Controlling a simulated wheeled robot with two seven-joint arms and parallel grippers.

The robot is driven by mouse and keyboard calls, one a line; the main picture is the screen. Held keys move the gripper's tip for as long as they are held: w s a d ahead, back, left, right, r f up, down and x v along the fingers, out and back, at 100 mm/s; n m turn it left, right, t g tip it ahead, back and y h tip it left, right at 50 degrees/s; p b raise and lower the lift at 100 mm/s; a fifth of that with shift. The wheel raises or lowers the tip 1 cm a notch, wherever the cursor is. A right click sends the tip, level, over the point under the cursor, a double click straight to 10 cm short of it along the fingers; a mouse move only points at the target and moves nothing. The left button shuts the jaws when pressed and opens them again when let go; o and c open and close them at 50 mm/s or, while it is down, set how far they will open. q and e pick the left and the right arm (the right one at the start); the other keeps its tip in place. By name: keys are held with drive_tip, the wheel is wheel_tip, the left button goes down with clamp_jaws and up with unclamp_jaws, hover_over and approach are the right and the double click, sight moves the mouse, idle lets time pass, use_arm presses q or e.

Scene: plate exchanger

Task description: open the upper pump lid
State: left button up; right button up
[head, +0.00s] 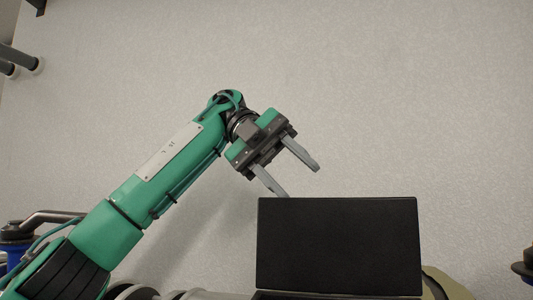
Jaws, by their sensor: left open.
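The black rectangular lid (338,245) stands upright at the bottom of the head view, right of centre, with its broad face toward me. A dark rim (335,296) shows along its lower edge, and the pump body below is cut off by the frame. My left gripper (300,182) is open and empty, just above the lid's upper left corner. Its two grey fingers point down and right, and there appears to be a small gap between them and the lid. My right gripper is not in view.
A plain light grey wall (420,90) fills the background. A blue and dark fitting with a metal pipe (48,216) stands at the lower left. A dark fitting (524,266) shows at the right edge.

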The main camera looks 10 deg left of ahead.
use_arm(q)
drive_tip(key=p+v, duration=0.3)
drive_tip(key=v, duration=0.3)
drive_tip(key=shift+w+a+r+p, duration=0.2)
drive_tip(key=shift+a+r+p, duration=0.05)
drive_tip(key=shift+p, duration=0.05)
idle(0.3)
